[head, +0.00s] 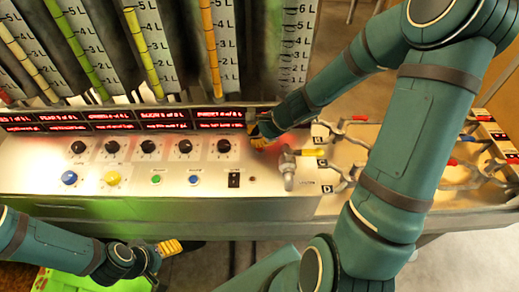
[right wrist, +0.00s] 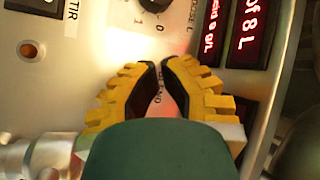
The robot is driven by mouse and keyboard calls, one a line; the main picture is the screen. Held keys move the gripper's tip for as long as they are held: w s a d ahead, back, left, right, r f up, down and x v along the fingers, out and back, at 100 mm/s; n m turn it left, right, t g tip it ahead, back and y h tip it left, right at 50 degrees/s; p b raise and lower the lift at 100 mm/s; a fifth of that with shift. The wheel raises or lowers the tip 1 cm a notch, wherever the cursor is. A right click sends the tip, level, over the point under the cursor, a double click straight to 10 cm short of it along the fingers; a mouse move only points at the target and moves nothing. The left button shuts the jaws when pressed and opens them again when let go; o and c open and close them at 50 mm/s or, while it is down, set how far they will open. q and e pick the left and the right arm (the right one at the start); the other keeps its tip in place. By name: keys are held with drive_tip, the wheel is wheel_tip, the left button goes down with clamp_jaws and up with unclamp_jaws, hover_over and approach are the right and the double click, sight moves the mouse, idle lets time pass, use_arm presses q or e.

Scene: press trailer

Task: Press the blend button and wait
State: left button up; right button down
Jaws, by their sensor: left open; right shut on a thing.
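My right gripper (head: 257,132) is low over the metal control panel (head: 40,160), at the right end of the row of black knobs. In the right wrist view its yellow fingers (right wrist: 162,62) are drawn together against a panel label (right wrist: 160,92) of which "END" is readable. The thing between them is hidden by the fingers and the green hand. I cannot make out the blend button itself. A red glow lies on the panel beside the gripper. My left gripper (head: 172,246) is open and empty, below the front edge of the panel.
Red displays (head: 110,119) run behind several black knobs (head: 148,147). A blue button (head: 194,179), a green button (head: 155,179) and a black switch (head: 234,179) are in front. A tap (head: 289,170) stands right of them. Tall graduated tubes (head: 150,50) rise behind.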

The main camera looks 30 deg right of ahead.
drive_tip(key=shift+f, duration=0.1)
idle(1.2)
drive_tip(key=shift+f+b, duration=0.3)
drive_tip(key=shift+b, duration=0.25)
drive_tip(key=shift+f+b, duration=0.4)
drive_tip(key=shift+b, duration=0.05)
idle(0.5)
drive_tip(key=shift+r, duration=0.1)
drive_tip(key=shift+r+p, duration=0.7)
wheel_tip(320, 180, up, 5)
drive_tip(key=p, duration=0.4)
drive_tip(key=shift+r, duration=0.1)
idle(0.3)
idle(0.4)
